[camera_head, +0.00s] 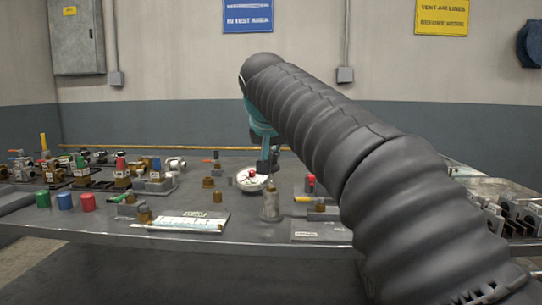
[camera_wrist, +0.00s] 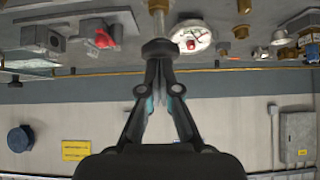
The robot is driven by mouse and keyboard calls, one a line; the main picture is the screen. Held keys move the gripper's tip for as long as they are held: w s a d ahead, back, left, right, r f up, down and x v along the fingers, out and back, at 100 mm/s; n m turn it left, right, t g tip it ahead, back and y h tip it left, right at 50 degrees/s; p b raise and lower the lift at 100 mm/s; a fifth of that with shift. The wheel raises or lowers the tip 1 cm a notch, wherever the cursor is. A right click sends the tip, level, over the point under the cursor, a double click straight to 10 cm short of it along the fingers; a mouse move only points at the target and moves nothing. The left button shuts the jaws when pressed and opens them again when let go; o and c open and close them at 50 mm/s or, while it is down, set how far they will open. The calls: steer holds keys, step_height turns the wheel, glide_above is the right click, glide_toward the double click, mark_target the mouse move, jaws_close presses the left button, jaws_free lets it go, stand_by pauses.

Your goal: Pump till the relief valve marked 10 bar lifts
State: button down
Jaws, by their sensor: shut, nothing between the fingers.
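My gripper (camera_head: 265,165) is shut and empty, pointing down over the bench; in the wrist view its closed fingertips (camera_wrist: 160,50) meet at a dark round piece below a metal stem (camera_wrist: 158,12). In the head view a grey metal post (camera_head: 270,204) stands just under the gripper; whether they touch I cannot tell. A white-faced round gauge (camera_head: 251,180) with a red mark lies beside the post; it also shows in the wrist view (camera_wrist: 191,37), its reading too small. Several valves stand on the bench, including a red-topped fitting (camera_head: 309,184). No 10 bar marking is legible, and no pump handle is clearly identifiable.
Several valve assemblies (camera_head: 122,178) crowd the bench's left side. Green, blue and red cylinders (camera_head: 66,201) stand at the front left. A white chart plate (camera_head: 188,222) lies near the front edge. Metal brackets (camera_head: 515,215) stand at right.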

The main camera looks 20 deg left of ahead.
steer(key=shift+f+b, duration=1.15)
steer(key=shift+f, duration=0.75)
step_height(320, 180, up, 5)
steer(key=p, duration=0.4)
steer(key=v, duration=0.9)
steer(key=shift+s+r, duration=0.2)
steer(key=shift+s, duration=0.15)
steer(key=shift+d, duration=0.2)
